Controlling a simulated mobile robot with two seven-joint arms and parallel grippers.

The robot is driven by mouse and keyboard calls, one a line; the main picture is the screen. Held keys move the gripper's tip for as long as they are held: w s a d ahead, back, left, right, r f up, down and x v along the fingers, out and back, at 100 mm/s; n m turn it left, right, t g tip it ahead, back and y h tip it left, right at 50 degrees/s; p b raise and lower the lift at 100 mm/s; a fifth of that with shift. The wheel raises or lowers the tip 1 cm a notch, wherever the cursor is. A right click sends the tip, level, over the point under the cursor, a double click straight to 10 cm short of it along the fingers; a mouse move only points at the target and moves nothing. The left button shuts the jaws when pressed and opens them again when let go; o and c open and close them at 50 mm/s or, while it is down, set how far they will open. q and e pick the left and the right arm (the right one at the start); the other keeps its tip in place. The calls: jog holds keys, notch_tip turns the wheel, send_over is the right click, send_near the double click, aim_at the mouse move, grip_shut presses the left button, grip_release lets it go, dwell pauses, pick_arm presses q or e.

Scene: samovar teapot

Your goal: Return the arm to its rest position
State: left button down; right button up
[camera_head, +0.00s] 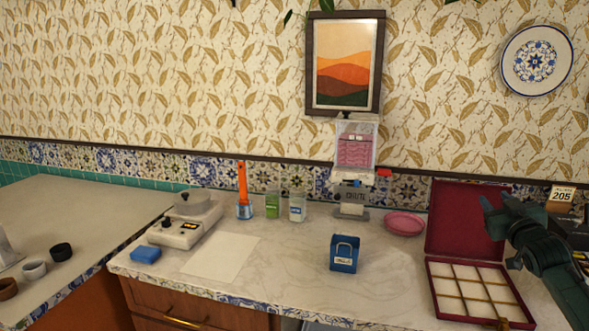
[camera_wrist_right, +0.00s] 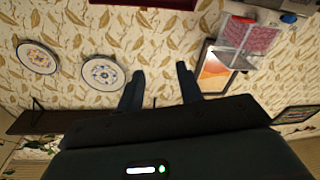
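My right gripper (camera_head: 492,215) is raised at the right side of the head view, in front of the open lid of a dark red box (camera_head: 467,222). In the right wrist view its two fingers (camera_wrist_right: 158,88) stand apart with nothing between them, pointing toward the patterned wall. The wrist picture looks upside down. My left gripper is in neither view.
The counter (camera_head: 290,250) holds a scale (camera_head: 185,232), a blue sponge (camera_head: 146,254), a paper sheet (camera_head: 221,257), small jars (camera_head: 273,205), a dispenser (camera_head: 354,165), a pink plate (camera_head: 404,223) and a blue container (camera_head: 344,254). A gap separates the left counter (camera_head: 75,212).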

jog(key=s+a+f+n+g+y, duration=0.1)
jog(key=s+a+f+g, duration=0.1)
jog(key=s+a+f, duration=0.5)
jog(key=s+a+f+n+g+y, duration=0.15)
jog(key=a+f, duration=0.35)
jog(key=f, duration=0.6)
jog(key=s+a+f+n+g+y, duration=0.1)
jog(key=s+a+f, duration=0.3)
jog(key=a+f, duration=0.35)
jog(key=s+a+f+m+g+y, duration=0.1)
jog(key=s+a+f, duration=0.3)
jog(key=s+a, duration=0.3)
jog(key=s+a+f+m+g+y, duration=0.1)
jog(key=s+a+f, duration=0.4)
jog(key=s, duration=1.2)
jog(key=a+g+y, duration=0.1)
jog(key=a, duration=0.2)
jog(key=shift+a, duration=0.2)
